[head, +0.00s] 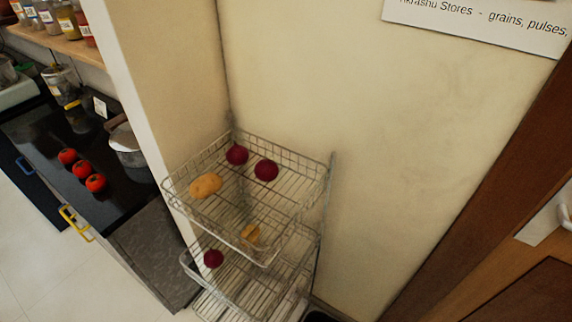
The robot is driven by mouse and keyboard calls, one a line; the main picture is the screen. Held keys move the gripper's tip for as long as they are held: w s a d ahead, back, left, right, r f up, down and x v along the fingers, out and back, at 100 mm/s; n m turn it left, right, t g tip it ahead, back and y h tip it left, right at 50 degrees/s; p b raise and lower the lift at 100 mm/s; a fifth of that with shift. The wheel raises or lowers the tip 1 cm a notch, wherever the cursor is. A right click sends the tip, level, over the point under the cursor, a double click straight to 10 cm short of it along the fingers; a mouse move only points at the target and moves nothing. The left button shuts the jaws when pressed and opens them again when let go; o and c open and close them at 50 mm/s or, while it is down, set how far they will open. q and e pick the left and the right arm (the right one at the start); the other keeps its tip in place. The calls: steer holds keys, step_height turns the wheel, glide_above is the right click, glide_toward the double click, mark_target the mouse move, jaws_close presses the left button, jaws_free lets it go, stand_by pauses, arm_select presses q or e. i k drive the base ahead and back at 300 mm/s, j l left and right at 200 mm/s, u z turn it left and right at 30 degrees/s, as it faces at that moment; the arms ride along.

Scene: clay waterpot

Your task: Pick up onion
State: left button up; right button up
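Two dark red-purple round onions lie in the top basket of a wire rack (300,195). One onion (237,155) is near the back corner, the other onion (266,170) is to its right. A third onion (213,259) sits in the basket below, at the left. A tan potato (206,185) lies at the left of the top basket. Another tan piece (250,233) shows through the wires, partly hidden. Neither of my grippers is in view.
A dark counter (75,190) at the left holds several red tomatoes (82,169) and a metal pot (127,145). A wall end (150,90) stands between counter and rack. A wooden door or cabinet (500,240) is at the right. Pale floor (40,265) shows at lower left.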

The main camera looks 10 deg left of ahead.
mark_target(213, 259)
steer(key=u, duration=1.3)
